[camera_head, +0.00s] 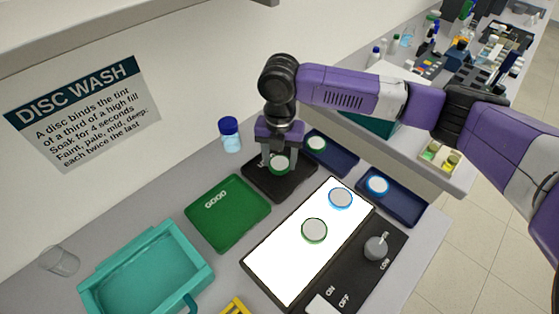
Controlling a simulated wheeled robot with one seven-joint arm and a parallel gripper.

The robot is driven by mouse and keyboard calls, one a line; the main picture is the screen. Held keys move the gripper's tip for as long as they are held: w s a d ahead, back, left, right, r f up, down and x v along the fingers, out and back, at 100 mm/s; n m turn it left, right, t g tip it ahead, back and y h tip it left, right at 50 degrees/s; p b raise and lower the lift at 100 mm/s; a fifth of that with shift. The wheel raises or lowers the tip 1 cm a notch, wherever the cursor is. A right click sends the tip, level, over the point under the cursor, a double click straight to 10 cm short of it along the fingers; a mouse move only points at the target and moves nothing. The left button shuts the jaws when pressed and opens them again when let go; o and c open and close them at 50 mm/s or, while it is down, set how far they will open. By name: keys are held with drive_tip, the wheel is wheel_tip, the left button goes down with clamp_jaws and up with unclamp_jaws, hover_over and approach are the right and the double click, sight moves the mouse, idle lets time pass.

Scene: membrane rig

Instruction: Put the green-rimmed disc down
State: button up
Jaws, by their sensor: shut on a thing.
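My gripper (277,163) points down over a black pad (262,187) and is shut on a green-rimmed disc (281,166). The fingers partly cover this disc; I cannot tell whether it touches the pad or hangs just above it. A second green-rimmed disc (314,231) lies on the lit white panel (279,261). A third green-rimmed disc (316,144) lies in the rear dark blue tray (343,160).
A blue-rimmed disc (341,198) is on the panel, another (377,185) in the front blue tray (404,208). A green "GOOD" mat (228,223), teal bin (146,257), blue-capped bottle (230,136), clear cup (60,261) and control knob (376,247) stand around. My arm crosses the right side.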

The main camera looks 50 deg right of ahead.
sight(280, 163)
drive_tip(key=shift+f, duration=0.8)
drive_tip(key=shift+f, duration=0.1)
drive_tip(key=o, duration=1.3)
wheel_tip(280, 163, up, 12)
drive_tip(key=shift+r+b, duration=0.15)
drive_tip(key=shift+b, duration=0.8)
drive_tip(key=shift+s, duration=0.1)
